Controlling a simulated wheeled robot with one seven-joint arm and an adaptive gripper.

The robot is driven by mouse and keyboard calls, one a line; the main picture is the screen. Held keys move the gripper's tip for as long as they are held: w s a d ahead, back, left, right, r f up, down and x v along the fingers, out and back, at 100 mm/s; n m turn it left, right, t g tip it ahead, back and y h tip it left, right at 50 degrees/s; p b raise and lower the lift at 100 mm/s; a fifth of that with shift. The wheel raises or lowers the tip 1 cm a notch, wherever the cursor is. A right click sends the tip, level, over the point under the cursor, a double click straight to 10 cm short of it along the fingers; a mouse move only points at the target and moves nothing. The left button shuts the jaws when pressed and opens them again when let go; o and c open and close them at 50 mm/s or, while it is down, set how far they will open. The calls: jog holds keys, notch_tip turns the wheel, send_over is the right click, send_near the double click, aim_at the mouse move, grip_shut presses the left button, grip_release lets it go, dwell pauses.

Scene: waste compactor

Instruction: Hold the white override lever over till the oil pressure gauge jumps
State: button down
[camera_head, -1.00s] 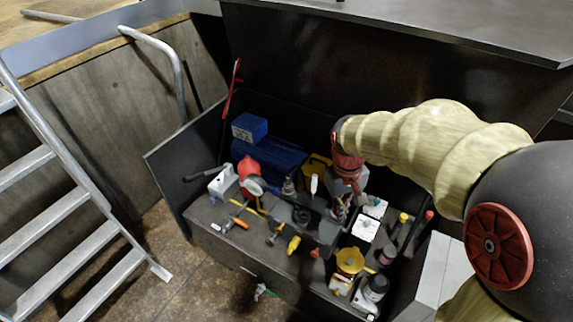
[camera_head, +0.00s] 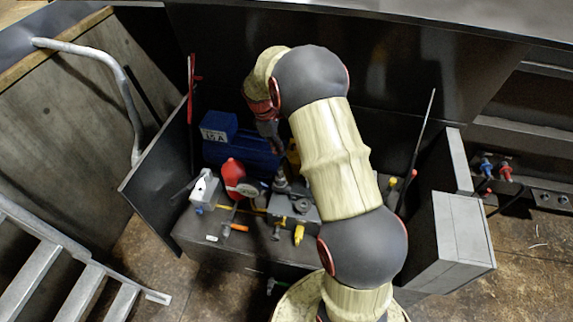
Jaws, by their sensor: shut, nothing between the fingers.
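My gripper (camera_head: 275,146) points down over the back of the open machine bay, just right of the blue motor. It looks shut and holds nothing. My arm crosses the middle and right of the bay. I cannot make out the white override lever for sure; a slim white upright seen earlier right of the grey valve fitting (camera_head: 281,183) is now hidden behind my arm. A round pale dial (camera_head: 248,190), perhaps the oil pressure gauge, sits beside a red rounded part (camera_head: 232,172). Its needle is too small to read.
The blue motor (camera_head: 238,150) stands at the back left. A white box (camera_head: 204,190) with a dark handle sits at the left. A yellow-handled part (camera_head: 299,234) is at the front edge. Dark side panels (camera_head: 158,190) bound the bay. A metal ladder (camera_head: 40,262) stands at left.

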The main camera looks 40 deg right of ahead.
jog(key=shift+d+r+n, duration=0.1)
jog(key=shift+n, duration=0.7)
jog(key=s+d+f+b, duration=0.4)
jog(key=d+f+b, duration=0.1)
jog(key=f, duration=0.4)
jog(key=shift+f, duration=0.35)
jog(key=shift+s+d, duration=0.1)
jog(key=shift+d, duration=0.05)
